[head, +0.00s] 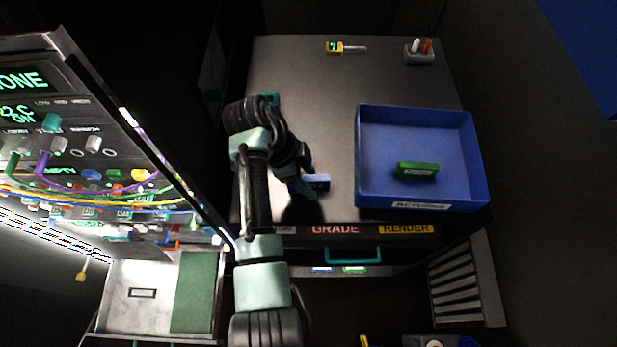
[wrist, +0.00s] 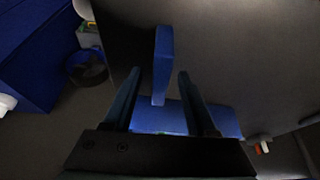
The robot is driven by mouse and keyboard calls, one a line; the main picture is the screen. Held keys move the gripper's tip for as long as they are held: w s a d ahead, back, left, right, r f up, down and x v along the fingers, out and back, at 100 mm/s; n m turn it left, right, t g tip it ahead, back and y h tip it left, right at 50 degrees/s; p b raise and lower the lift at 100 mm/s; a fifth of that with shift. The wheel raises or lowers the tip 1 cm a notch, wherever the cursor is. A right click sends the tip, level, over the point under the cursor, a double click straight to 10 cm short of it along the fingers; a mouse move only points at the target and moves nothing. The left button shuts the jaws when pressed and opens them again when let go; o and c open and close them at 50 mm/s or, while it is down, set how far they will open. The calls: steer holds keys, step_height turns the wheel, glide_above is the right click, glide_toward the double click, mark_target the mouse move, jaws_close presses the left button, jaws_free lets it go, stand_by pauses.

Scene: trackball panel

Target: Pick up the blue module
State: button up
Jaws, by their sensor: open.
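The blue module (head: 318,181) lies on the dark desk top, left of the blue tray, right beside my gripper (head: 304,188). In the wrist view the blue module (wrist: 163,60) is a narrow blue block. Its lower end shows in the gap between the two fingers of my gripper (wrist: 159,76). My gripper is open, with a visible gap on either side of the module. I cannot tell how far the fingertips are above the desk. My arm hides part of the desk around the module in the head view.
The blue tray (head: 366,165) holds a green module (head: 417,170). A lit panel with cables (head: 85,150) is on the left. A teal drawer handle (head: 353,254) sticks out in front.

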steer(key=shift+f, duration=0.2)
jaws_close()
steer(key=shift+r, duration=0.1)
